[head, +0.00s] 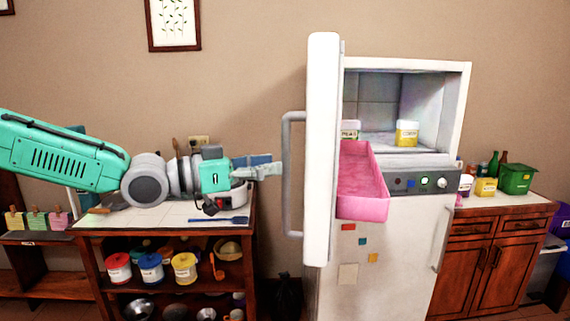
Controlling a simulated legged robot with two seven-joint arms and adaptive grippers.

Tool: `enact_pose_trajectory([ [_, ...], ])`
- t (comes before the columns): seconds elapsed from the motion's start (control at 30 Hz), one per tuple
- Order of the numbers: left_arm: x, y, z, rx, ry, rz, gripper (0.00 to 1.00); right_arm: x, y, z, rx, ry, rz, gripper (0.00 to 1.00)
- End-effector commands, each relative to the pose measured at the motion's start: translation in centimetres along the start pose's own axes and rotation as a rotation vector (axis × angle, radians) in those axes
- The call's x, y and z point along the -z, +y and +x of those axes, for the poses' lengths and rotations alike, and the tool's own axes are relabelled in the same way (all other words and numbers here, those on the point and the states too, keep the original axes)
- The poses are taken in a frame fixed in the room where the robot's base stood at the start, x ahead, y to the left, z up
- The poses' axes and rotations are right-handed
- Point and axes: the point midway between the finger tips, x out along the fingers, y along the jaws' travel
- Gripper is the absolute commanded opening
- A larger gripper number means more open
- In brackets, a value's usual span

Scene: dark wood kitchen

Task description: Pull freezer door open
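The white freezer door (321,150) stands open at the upper left of the fridge, swung out toward me and seen almost edge-on. Its long grey handle (287,190) is on the door's left side. My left gripper (276,170) is level with the handle's upper half, its fingertips at or very close to the bar. I cannot tell whether they touch it or whether the fingers are apart. The open freezer compartment (378,110) shows a yellow-labelled tub (407,134) and a second tub (350,130) partly hidden by the door. My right gripper is out of view.
A pink drawer (362,208) juts out beside the door, below the compartment. The closed lower fridge door (400,260) is beneath. A cluttered shelf unit (170,222) stands under my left arm. A wooden counter (500,203) with containers and bottles is at right.

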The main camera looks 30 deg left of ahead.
Motion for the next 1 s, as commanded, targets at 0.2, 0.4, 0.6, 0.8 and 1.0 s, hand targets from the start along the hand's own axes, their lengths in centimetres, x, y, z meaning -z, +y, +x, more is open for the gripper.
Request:
enact_pose_trajectory([
  [0.2, 0.1, 0.1, -2.2, 0.000, 0.000, 0.002, 0.36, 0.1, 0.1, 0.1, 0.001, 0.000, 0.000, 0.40],
  [0.4, 0.0, 0.4, -2.7, -0.002, -0.006, 0.003, 0.36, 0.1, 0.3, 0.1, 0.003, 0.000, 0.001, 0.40],
  [0.6, -0.1, 0.3, -2.8, -0.002, -0.005, 0.001, 0.36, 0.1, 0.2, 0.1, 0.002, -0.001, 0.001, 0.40],
  [0.8, -0.2, 0.0, -3.0, -0.001, -0.003, -0.001, 0.36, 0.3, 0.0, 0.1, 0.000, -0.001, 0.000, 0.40],
  [1.0, -1.9, 0.3, -2.7, 0.000, -0.033, -0.022, 0.36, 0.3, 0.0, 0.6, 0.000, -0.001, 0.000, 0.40],
])
